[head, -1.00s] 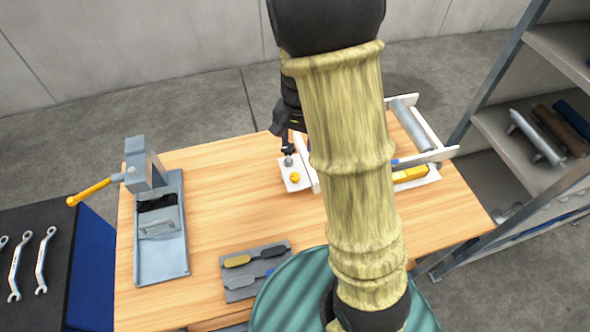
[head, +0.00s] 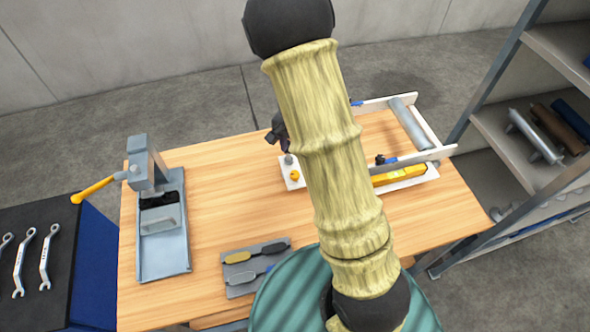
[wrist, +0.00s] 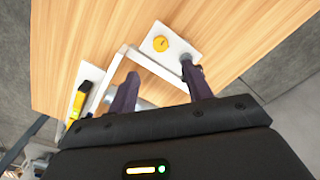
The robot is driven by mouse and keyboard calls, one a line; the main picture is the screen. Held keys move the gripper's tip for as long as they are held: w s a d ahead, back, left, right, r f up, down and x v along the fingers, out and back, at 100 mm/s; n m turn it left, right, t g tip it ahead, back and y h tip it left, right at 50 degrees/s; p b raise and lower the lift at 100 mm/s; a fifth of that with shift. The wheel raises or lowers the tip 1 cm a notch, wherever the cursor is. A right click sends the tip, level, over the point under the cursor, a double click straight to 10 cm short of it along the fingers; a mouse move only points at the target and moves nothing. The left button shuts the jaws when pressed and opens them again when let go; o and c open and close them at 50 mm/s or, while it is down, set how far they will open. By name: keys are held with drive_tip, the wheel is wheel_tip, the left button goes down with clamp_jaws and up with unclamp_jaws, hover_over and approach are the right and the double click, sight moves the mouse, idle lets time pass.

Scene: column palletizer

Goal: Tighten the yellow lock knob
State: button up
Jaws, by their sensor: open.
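The yellow lock knob (head: 295,175) sits on a small white plate (head: 284,183) at the frame's left end, near a grey post (head: 289,159). In the wrist view the knob (wrist: 160,43) lies beyond my fingertips, with the post (wrist: 186,58) to its right. In the head view my arm hides most of my gripper and part of the white frame.
The white frame holds a grey roller (head: 409,122) and a yellow bar (head: 400,175). A grey press with a yellow handle (head: 91,190) stands at the left. A grey tool tray (head: 241,291) lies in front. The table's middle left is clear. Shelving (head: 470,105) stands at right.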

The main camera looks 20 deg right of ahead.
sight(295, 177)
wheel_tip(295, 177, down, 12)
drive_tip(key=shift+r+p, duration=0.1)
drive_tip(key=shift+p, duration=0.9)
drive_tip(key=shift+c, duration=0.4)
drive_tip(key=c, duration=0.9)
